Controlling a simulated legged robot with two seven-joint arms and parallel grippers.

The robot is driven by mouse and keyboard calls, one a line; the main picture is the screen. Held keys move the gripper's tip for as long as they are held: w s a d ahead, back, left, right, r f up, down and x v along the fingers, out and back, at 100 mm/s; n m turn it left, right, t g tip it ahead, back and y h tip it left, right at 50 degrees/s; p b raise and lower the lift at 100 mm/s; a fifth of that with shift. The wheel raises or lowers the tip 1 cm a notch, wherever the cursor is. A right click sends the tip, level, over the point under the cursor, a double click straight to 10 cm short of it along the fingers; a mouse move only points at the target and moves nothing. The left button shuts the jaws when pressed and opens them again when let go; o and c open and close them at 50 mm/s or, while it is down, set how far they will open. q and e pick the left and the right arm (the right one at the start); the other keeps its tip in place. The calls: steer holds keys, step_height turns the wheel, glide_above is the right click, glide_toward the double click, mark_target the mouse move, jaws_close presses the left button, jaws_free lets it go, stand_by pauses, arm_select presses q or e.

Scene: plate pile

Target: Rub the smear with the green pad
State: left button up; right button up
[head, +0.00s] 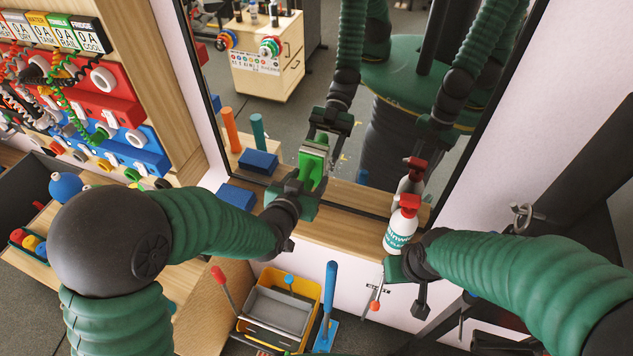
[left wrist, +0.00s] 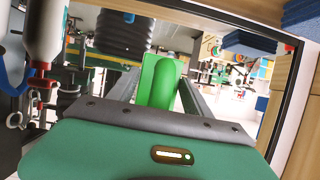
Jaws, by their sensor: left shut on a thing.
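My left gripper (head: 308,180) is shut on the green pad (head: 312,168), held up at the large dark-framed mirror (head: 285,110) above a wooden ledge. The pad's green handle (left wrist: 166,82) shows between the fingers in the left wrist view. The pad is very close to the glass; I cannot tell whether it touches. I cannot make out the smear clearly; the pad and gripper hide part of the glass. My right gripper (head: 402,270) is low at the right, below the ledge and near the spray bottle; its jaws are not clear.
A white spray bottle (head: 401,226) with a red top stands on the ledge (head: 340,232) at right. A blue block (head: 237,197) lies at its left. Below are a yellow bucket (head: 246,324) and a blue-handled tool (head: 329,300). A panel of colored hoses (head: 70,90) is at left.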

arm_select(q)
steer(key=shift+w+r, duration=0.1)
steer(key=shift+d, duration=0.15)
steer(key=shift+s+d+b, duration=0.15)
steer(key=shift+s+d, duration=0.4)
steer(key=shift+d, duration=0.7)
steer(key=shift+s+d+b, duration=0.1)
steer(key=shift+s+d, duration=0.45)
steer(key=shift+d, duration=0.65)
steer(key=shift+s+d+b, duration=0.15)
steer(key=shift+s+d, duration=0.4)
steer(key=shift+d, duration=0.7)
steer(key=shift+w+a, duration=0.15)
steer(key=shift+a, duration=0.2)
steer(key=shift+w+a+b, duration=0.3)
steer(key=shift+a, duration=0.35)
steer(key=shift+w+a+b, duration=0.25)
steer(key=shift+a, duration=0.35)
steer(key=shift+w+a+b, duration=0.15)
steer(key=shift+w+a, duration=0.15)
steer(key=shift+a, duration=0.45)
steer(key=shift+w+a+b, duration=0.1)
steer(key=shift+w+a, duration=0.2)
steer(key=shift+a, duration=0.45)
steer(key=shift+w+a+b, duration=0.15)
steer(key=shift+w+a, duration=0.15)
steer(key=shift+a, duration=0.45)
